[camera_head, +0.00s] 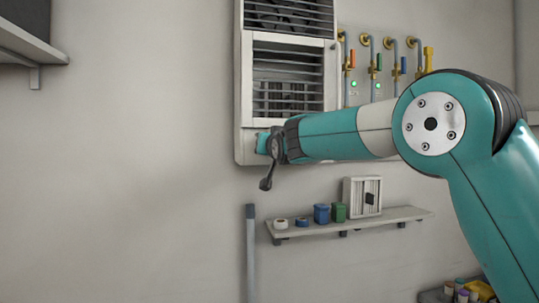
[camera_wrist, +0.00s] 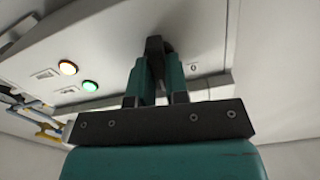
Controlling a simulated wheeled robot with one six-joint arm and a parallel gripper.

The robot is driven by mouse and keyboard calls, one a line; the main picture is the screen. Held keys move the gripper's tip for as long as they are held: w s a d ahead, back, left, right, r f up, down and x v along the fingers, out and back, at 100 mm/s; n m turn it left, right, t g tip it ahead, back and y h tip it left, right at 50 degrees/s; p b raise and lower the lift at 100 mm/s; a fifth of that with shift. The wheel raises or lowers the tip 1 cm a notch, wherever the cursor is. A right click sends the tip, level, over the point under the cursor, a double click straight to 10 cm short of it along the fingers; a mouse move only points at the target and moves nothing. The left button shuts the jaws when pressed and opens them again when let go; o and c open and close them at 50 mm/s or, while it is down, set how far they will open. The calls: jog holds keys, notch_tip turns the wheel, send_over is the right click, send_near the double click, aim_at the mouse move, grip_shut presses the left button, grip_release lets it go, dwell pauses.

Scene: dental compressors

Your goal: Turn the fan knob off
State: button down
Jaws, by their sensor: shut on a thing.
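The fan unit (camera_head: 290,43) is a white louvred box on the wall, upper middle in the head view. My gripper (camera_head: 263,143) is at its lower left corner, and my wrist hides the knob there. In the wrist view, the fan knob (camera_wrist: 154,46) is a dark, narrow grip standing out from the white panel (camera_wrist: 110,45). The two teal fingers of my gripper (camera_wrist: 155,75) are shut on it from both sides. A small "0" mark is on the panel just right of the knob. The knob's exact pointing is hard to tell.
An orange-lit button (camera_wrist: 68,67) and a green-lit button (camera_wrist: 90,86) sit left of the knob. Pipes with coloured valve handles (camera_head: 379,62) are right of the unit. A shelf (camera_head: 410,214) with small containers is below my arm.

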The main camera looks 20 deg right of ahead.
jog(key=n+b, duration=0.1)
jog(key=n, duration=0.4)
jog(key=n+b, duration=0.2)
jog(key=n, duration=0.3)
jog(key=shift+a+f, duration=0.15)
jog(key=shift+a, duration=0.05)
jog(key=shift+n, duration=0.4)
jog(key=c, duration=1.1)
grip_release()
jog(key=shift+s+b, duration=4.25)
jog(key=shift+s, duration=4.45)
